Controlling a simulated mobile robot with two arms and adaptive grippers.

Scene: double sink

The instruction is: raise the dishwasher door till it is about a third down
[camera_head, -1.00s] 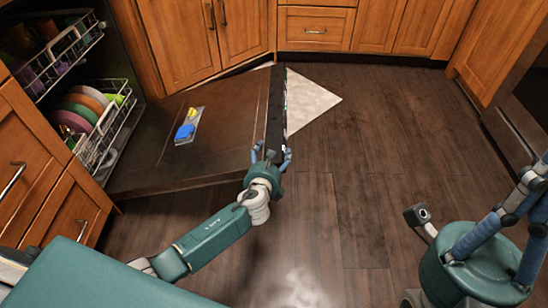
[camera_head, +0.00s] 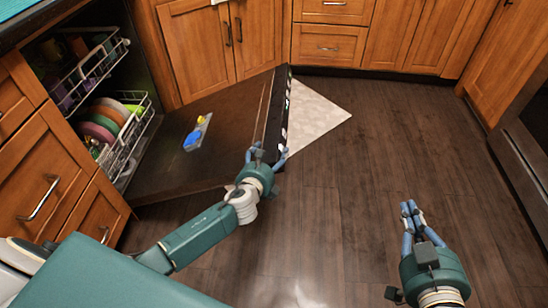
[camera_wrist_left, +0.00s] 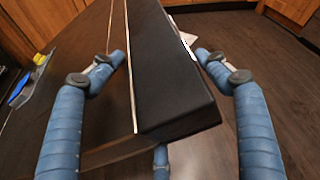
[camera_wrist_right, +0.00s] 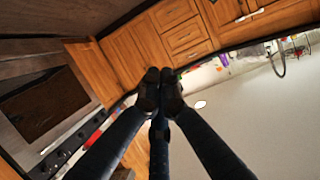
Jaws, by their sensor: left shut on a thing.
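The dark brown dishwasher door (camera_head: 225,125) hangs open, tilted well down from the cabinet front, its inner side facing up. A blue and yellow piece (camera_head: 195,135) sits on that inner side. My left gripper (camera_head: 266,155) is shut on the door's free edge near its front corner. In the left wrist view, its two fingers (camera_wrist_left: 163,68) lie on either side of the thick black edge (camera_wrist_left: 170,75). My right gripper (camera_head: 411,208) is empty over the floor at the right; its fingertips are together in the right wrist view (camera_wrist_right: 161,76).
The upper rack (camera_head: 90,75) and the lower rack with plates (camera_head: 130,135) sit inside the dishwasher. A pale mat (camera_head: 315,115) lies on the floor beyond the door edge. Wooden cabinets (camera_head: 375,35) line the back. The floor (camera_head: 370,150) right of the door is clear.

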